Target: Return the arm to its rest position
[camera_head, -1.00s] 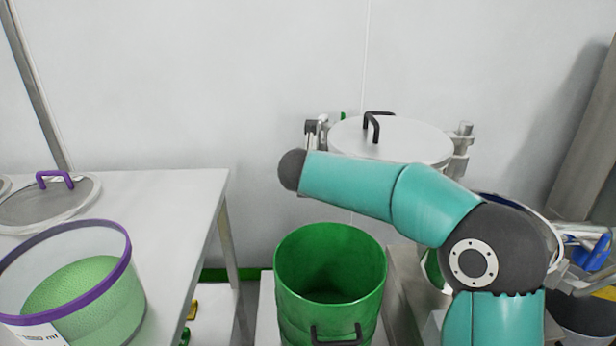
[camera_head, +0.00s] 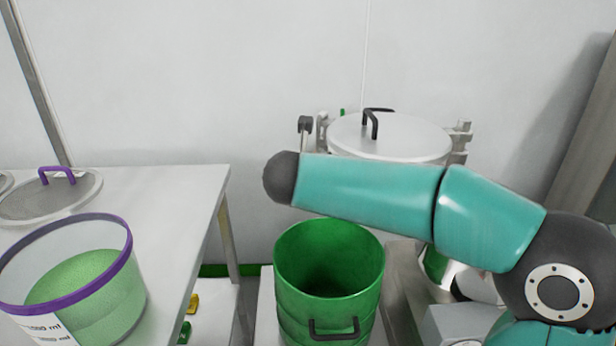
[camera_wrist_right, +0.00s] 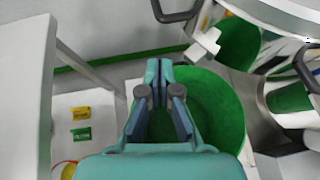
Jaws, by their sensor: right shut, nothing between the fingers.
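My right arm (camera_head: 370,195), teal with dark grey joints, comes in from the right in the head view and reaches leftward over the area in front of the lidded vessel. My right gripper (camera_wrist_right: 162,98) shows in the right wrist view, shut and empty. In that view it lies in front of the green bucket (camera_wrist_right: 215,100), hiding part of it. In the head view the gripper cannot be seen. My left gripper is in neither view.
An open green bucket (camera_head: 293,305) stands below my forearm. A steel vessel with a flat lid (camera_head: 410,140) stands behind the arm. A white table (camera_head: 175,200) at left holds a purple-rimmed clear tub (camera_head: 130,250) of green granules and a mesh lid (camera_head: 80,195). The wall behind is bare.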

